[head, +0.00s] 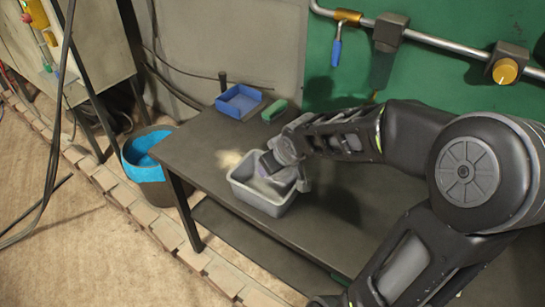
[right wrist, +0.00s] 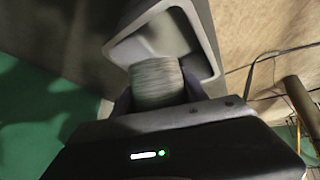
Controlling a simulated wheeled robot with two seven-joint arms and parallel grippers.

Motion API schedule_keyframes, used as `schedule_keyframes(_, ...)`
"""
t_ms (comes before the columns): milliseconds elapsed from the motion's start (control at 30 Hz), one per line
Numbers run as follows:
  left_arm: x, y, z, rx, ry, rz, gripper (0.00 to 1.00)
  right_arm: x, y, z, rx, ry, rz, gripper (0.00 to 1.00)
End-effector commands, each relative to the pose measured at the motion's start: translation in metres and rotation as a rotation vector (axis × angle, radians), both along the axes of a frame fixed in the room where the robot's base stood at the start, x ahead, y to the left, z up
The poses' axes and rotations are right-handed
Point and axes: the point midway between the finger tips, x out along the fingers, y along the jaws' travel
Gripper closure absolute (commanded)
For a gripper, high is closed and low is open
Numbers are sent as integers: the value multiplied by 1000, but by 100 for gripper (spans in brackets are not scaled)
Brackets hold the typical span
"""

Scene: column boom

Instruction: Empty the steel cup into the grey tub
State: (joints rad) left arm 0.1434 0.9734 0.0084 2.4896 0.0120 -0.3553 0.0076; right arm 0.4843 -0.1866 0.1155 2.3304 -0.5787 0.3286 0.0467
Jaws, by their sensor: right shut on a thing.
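The grey tub (head: 250,200) stands on the dark table, left of its middle. My right gripper (head: 277,172) reaches in from the right and is over the tub, low at its opening. In the right wrist view the gripper (right wrist: 160,100) is shut on the steel cup (right wrist: 157,82), whose brushed side shows between the fingers. The tub (right wrist: 205,35) shows behind the cup in that view. The gripper mostly hides the cup in the head view. I cannot see the cup's mouth or what is inside it. My left gripper is not in view.
A blue tray (head: 239,101) and a green object (head: 274,110) lie at the table's back edge. A bin with a blue liner (head: 147,150) stands on the floor left of the table (head: 190,150). A pipe with valves (head: 440,42) runs along the green wall behind.

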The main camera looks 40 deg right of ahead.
Motion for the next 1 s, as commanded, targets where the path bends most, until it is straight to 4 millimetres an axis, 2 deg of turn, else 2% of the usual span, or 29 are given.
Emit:
schedule_keyframes(267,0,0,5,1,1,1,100,-5,0,-22,-21,189,1,92)
schedule_keyframes(533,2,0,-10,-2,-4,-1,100,-6,-1,-49,-26,226,-1,92)
schedule_keyframes(600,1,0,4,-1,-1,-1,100,-5,0,-39,-31,275,3,92)
schedule_keyframes(700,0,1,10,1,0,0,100,-7,0,-37,-40,345,4,92)
schedule_keyframes(1000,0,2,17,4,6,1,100,-10,-1,-37,-53,457,2,92)
